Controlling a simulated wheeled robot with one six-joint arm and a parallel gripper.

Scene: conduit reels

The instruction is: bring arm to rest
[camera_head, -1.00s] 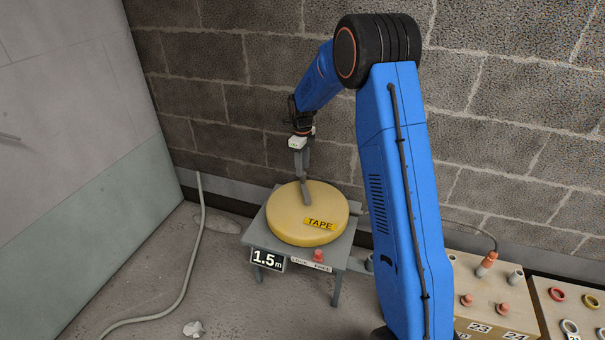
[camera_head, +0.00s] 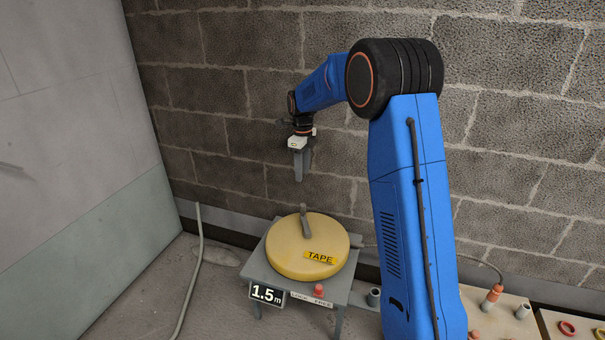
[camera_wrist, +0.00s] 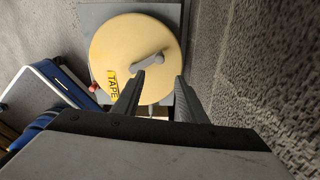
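My blue arm is bent at the elbow and reaches left over the reel stand. My gripper (camera_head: 299,178) hangs pointing down, above the yellow reel marked TAPE (camera_head: 312,232) and apart from it. In the wrist view the two fingers (camera_wrist: 154,97) stand apart with nothing held between them. The reel's grey crank handle (camera_head: 305,222) stands up from its top, below the gripper. The reel and handle also show in the wrist view, the reel (camera_wrist: 110,45) beyond the fingers.
The reel sits on a grey stand (camera_head: 343,287) with a 1.5 m display (camera_head: 267,294) and a red button (camera_head: 318,289). A block wall (camera_head: 235,110) rises close behind. Beige boxes with connectors (camera_head: 490,318) stand at the lower right. A grey conduit (camera_head: 190,280) lies on the left floor.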

